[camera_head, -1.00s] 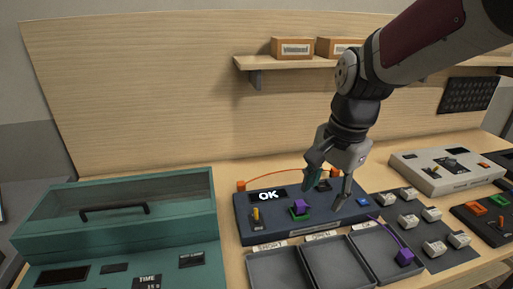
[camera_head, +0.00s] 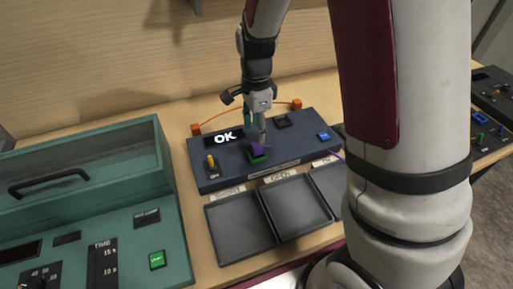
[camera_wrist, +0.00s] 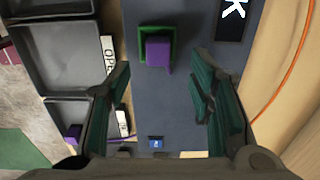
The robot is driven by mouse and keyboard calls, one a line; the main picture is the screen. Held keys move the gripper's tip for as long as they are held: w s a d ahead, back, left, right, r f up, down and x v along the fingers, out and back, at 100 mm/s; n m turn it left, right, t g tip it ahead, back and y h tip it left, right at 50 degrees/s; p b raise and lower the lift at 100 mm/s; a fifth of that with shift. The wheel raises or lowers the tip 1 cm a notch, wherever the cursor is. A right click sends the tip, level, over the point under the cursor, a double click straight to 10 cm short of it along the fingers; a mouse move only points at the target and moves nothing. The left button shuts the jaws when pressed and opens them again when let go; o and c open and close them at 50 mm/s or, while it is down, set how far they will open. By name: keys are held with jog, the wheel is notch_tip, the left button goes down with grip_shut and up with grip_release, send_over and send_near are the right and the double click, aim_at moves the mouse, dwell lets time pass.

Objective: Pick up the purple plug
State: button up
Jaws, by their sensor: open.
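A purple block (camera_head: 257,149), also in the wrist view (camera_wrist: 158,52), sits in a green-framed socket (camera_wrist: 143,36) on the dark blue console (camera_head: 208,177). A second purple block (camera_wrist: 73,133), apparently on a purple cord, lies at a tray in the wrist view; my arm hides that area in the head view. I cannot tell which block the task means. My gripper (camera_head: 259,134) is open and empty, pointing down close above the socketed block. In the wrist view the block shows just beyond the fingertips (camera_wrist: 163,72), roughly between them, with no clear contact.
The console display (camera_head: 225,137) reads OK. A yellow switch (camera_head: 211,162) and a blue button (camera_head: 323,136) flank the socket. An orange cord (camera_head: 240,110) arches behind. Grey trays (camera_head: 240,227) lie in front. A teal box (camera_head: 90,200) stands to the left.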

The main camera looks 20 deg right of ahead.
aim_at(257, 145)
jog(key=f+p, duration=0.1)
jog(key=f, duration=0.4)
jog(key=shift+s, duration=0.2)
jog(key=shift+f, duration=0.65)
jog(key=shift+c, duration=0.3)
grip_shut()
